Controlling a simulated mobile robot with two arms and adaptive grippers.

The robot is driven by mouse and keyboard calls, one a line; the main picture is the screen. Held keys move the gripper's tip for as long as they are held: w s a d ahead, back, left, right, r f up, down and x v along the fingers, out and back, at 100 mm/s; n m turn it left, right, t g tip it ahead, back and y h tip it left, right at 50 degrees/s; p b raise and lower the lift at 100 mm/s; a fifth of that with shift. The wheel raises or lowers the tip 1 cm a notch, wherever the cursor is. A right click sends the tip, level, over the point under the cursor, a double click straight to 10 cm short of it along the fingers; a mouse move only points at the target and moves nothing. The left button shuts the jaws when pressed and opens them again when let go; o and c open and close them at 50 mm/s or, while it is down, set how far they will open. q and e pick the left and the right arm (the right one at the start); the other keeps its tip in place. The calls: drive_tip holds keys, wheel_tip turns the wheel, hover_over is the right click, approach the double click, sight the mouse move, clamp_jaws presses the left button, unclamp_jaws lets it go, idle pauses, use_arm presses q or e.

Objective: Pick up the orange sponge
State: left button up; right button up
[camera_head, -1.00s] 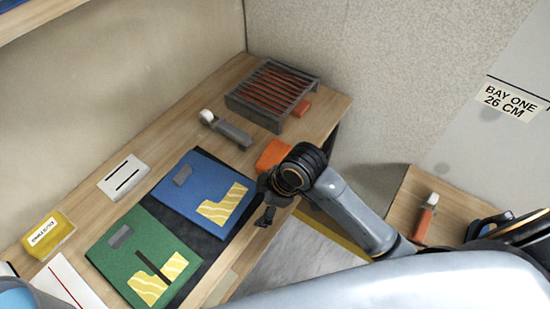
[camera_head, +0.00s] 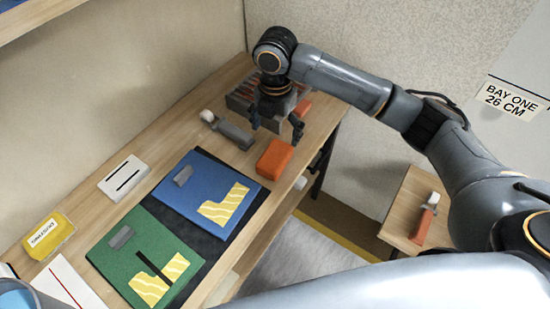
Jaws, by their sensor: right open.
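The orange sponge (camera_head: 275,159) is a block lying on the wooden table near its front edge, just right of the blue board. My right gripper (camera_head: 275,128) is open and points down. Its fingers are above and behind the sponge in the picture, apart from it, with nothing between them. My left gripper does not show.
A grey slatted rack (camera_head: 238,100) stands behind my right gripper, partly hidden by it. A grey-handled tool (camera_head: 230,131) lies left of the sponge. Blue (camera_head: 197,190) and green (camera_head: 137,255) boards lie nearer. A side table (camera_head: 408,212) holds an orange-handled tool (camera_head: 425,219).

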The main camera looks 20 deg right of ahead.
sight(275, 155)
drive_tip(key=f, duration=1.1)
drive_tip(key=shift+w+p, duration=0.25)
drive_tip(key=shift+p, duration=0.1)
drive_tip(key=c, duration=1.1)
